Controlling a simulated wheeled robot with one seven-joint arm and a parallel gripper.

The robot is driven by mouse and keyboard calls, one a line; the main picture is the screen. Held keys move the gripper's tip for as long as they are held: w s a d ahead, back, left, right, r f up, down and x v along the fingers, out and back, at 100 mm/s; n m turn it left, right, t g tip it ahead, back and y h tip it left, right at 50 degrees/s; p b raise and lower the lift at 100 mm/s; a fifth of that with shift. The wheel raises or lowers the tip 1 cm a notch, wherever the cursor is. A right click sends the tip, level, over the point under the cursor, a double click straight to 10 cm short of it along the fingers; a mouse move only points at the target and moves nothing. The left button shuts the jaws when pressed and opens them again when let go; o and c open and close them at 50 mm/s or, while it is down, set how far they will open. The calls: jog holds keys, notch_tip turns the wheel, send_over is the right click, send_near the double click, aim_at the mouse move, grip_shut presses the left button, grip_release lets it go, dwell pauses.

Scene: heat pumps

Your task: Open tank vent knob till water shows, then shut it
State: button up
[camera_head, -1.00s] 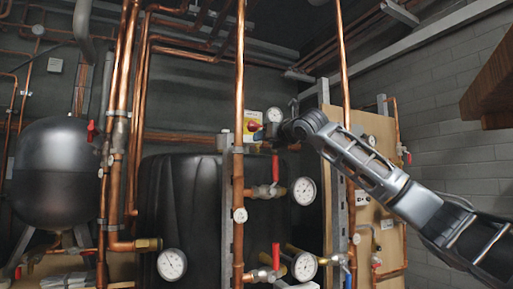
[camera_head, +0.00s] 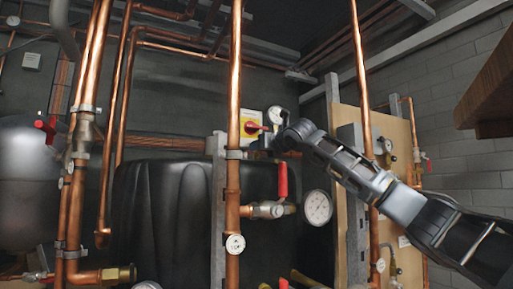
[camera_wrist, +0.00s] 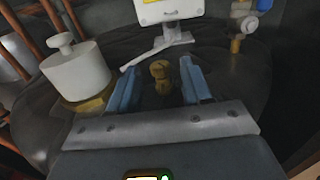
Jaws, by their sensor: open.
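In the wrist view, a small brass knob (camera_wrist: 160,74), which looks like the tank vent knob, stands on the dark rounded top of the tank (camera_wrist: 215,88). My gripper (camera_wrist: 158,86) is open, with one blue finger to each side of the knob and gaps showing between. I cannot tell how far the knob is turned, and no water shows. In the head view, the black tank (camera_head: 160,205) stands behind the copper pipes. My gripper's end (camera_head: 277,143) is above the tank's right part; its fingers and the knob are too small or hidden there.
A white capped cylinder (camera_wrist: 76,72) on a brass base stands close left of my gripper. A white box (camera_wrist: 170,10) is just beyond the knob. In the head view, a vertical copper pipe (camera_head: 234,90), a red-handled valve (camera_head: 281,180) and a gauge (camera_head: 317,207) crowd the front.

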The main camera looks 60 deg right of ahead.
jog(key=shift+p+x, duration=0.5)
jog(key=shift+x, duration=1.45)
jog(key=shift+a, duration=0.1)
jog(key=shift+c, duration=0.3)
grip_shut()
jog(key=shift+w+m+g+h+b, duration=0.1)
jog(key=shift+m+g+h+b, duration=0.2)
jog(key=shift+m+g+h, duration=0.6)
jog(key=shift+r+m+g+h, duration=0.15)
jog(key=shift+m+g+h, duration=0.65)
jog(key=shift+h, duration=0.4)
